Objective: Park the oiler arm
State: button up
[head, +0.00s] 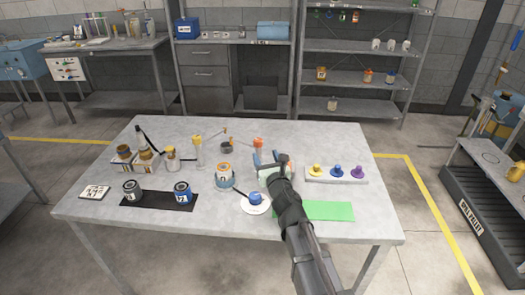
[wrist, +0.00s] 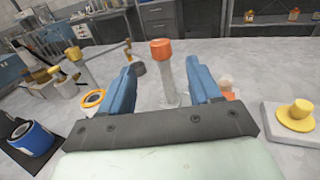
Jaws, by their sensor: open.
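A thin oiler arm (head: 212,136) appears to reach from a pale post with a yellow top (head: 198,150) toward a small dark cup (head: 227,147). In the wrist view the thin arm (wrist: 105,52) slopes up to the right from the yellow-topped post (wrist: 75,56), with the dark cup (wrist: 138,68) by its far end. A pale post with an orange cap (wrist: 161,50) stands upright and shows between my blue fingers; its cap (head: 258,142) is just beyond my gripper (head: 269,155). My gripper (wrist: 163,82) is open and empty; whether it is level with the post is unclear.
Left are a bottle rack (head: 124,166), a black mat (head: 150,202) with two cans, and a sign (head: 95,192). An orange-and-blue container (head: 224,176) and a white dish (head: 256,208) stand mid-table. Right are a tray (head: 350,180) of coloured knobs and a green mat (head: 328,211).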

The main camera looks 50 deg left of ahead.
jog(key=shift+s+d, duration=0.2)
jog(key=shift+d, duration=0.25)
jog(key=shift+c, duration=0.4)
